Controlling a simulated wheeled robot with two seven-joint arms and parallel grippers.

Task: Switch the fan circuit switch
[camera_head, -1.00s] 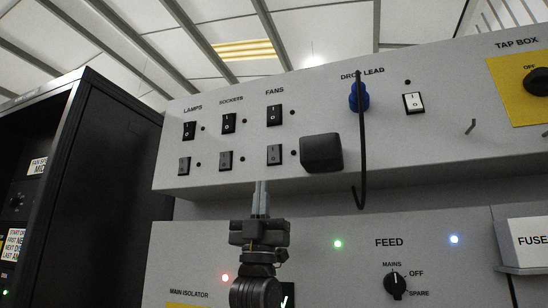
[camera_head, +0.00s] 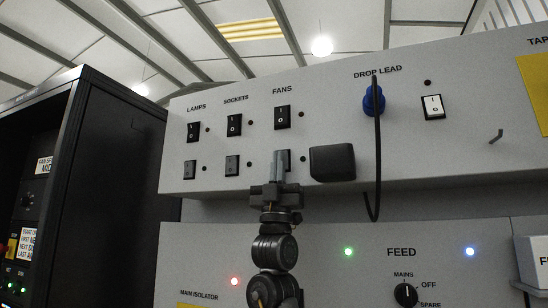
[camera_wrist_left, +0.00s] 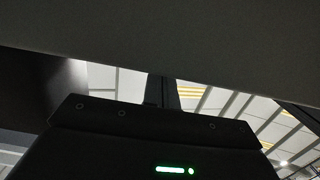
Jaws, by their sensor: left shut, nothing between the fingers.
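The fan circuit switch (camera_head: 283,117) is a black rocker under the FANS label on the upper grey panel (camera_head: 330,100) in the head view. A lower black rocker (camera_head: 288,154) sits below it, partly hidden by my fingertips. My left gripper (camera_head: 279,166) is shut and empty, pointing up in front of that lower rocker. I cannot tell whether the tips touch it. In the left wrist view, the shut fingers (camera_wrist_left: 162,92) reach up to a dark grey surface that hides the tips. My right gripper does not show.
A black box-shaped plug (camera_head: 332,163) juts out just right of my fingers. A dark cable (camera_head: 377,150) hangs from the blue drop lead plug (camera_head: 374,102). Lamp switches (camera_head: 193,132) and socket switches (camera_head: 234,125) are to the left. A metal hook (camera_head: 496,137) sticks out at right.

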